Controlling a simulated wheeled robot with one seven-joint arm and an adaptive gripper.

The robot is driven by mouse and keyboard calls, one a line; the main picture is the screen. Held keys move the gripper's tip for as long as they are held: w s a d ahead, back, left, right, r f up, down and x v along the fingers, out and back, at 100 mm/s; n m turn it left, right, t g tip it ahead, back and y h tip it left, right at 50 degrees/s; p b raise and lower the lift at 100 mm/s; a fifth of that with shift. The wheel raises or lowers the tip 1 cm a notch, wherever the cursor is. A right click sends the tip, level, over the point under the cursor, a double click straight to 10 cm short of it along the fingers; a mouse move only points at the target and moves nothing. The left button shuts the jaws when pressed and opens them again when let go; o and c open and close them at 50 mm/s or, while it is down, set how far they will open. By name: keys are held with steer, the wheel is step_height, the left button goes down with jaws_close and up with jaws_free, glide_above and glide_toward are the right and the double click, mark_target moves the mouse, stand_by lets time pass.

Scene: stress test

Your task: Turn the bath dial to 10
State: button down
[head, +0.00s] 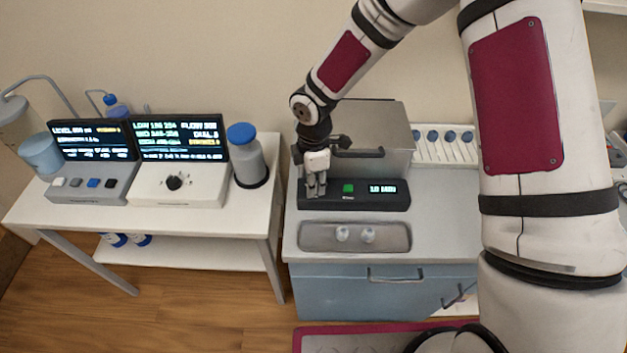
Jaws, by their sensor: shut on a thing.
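The bath is a grey metal box (385,118) with a closed lid and handle, standing on the blue cabinet's top. Its black front panel (350,203) has a lit green button (348,188) and a small display (382,189) that seems to read "10 MIN"; the exact characters are blurred. My gripper (316,192) points down at the left end of this panel, its fingers shut on the bath dial. The fingers hide the dial, so its pointer and marks cannot be read.
A metal tray (312,247) with two small pale round items lies in front of the bath. A rack (445,158) of blue-topped tubes stands right. On the left table are two screened instruments, one with a black knob (174,182), and a blue-capped bottle (246,160).

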steer(key=c, duration=1.6)
jaws_free()
steer(key=shift+r, duration=0.1)
step_height(320, 180, up, 12)
steer(key=shift+f, duration=0.1)
